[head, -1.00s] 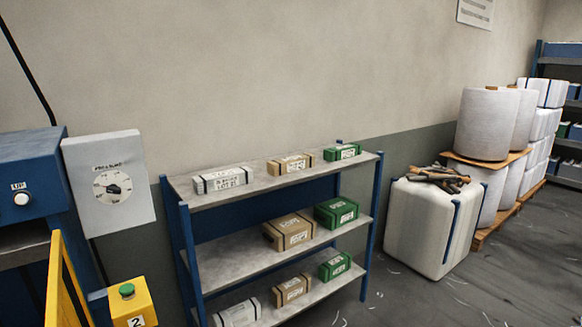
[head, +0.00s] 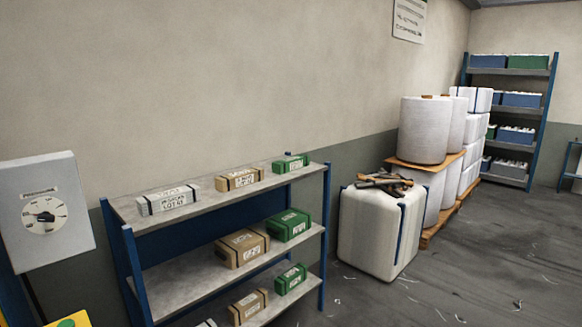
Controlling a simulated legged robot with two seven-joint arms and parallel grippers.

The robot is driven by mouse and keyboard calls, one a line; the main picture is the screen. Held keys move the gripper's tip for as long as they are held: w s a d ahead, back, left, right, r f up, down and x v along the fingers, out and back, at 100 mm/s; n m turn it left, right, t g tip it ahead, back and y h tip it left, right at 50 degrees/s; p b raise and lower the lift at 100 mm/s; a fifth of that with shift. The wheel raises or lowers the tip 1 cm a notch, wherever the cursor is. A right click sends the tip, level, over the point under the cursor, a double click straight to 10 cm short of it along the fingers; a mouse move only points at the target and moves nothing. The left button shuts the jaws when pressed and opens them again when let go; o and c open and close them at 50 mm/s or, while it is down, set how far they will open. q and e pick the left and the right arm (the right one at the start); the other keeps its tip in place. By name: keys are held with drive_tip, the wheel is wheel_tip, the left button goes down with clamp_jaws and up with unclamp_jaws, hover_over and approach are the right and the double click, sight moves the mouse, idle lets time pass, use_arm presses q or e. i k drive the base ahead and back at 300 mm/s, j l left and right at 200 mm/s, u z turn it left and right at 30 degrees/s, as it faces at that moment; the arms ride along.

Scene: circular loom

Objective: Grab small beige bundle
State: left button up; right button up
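A small beige bundle (head: 240,179) with dark straps lies on the top shelf, between a white bundle (head: 168,199) and a small green bundle (head: 291,163). A larger beige bundle (head: 242,247) sits on the middle shelf beside a larger green one (head: 289,224). Another small beige bundle (head: 249,306) is on the bottom shelf, next to a green one (head: 291,278). Neither of my grippers shows in the head view.
The bundles stand on a blue-framed grey shelf rack (head: 146,285) against the wall. A white wrapped bale (head: 372,235) with tools on top stands right of the rack. Floor (head: 480,265) at right is mostly clear, with scattered scraps.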

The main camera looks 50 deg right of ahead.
sight(224, 184)
drive_tip(key=k+z, duration=0.2)
drive_tip(key=z, duration=0.15)
drive_tip(key=k+l+z, duration=0.1)
drive_tip(key=k+z, duration=0.25)
drive_tip(key=k+l+z, duration=0.1)
drive_tip(key=z, duration=0.3)
drive_tip(key=i+l+z, duration=0.15)
drive_tip(key=i+z, duration=0.25)
drive_tip(key=i, duration=0.2)
drive_tip(key=i+z, duration=0.35)
drive_tip(key=i, duration=0.25)
drive_tip(key=i+j+z, duration=0.25)
drive_tip(key=i+z, duration=0.15)
drive_tip(key=i, duration=1.6)
drive_tip(key=i+u, duration=0.15)
drive_tip(key=i, duration=1.3)
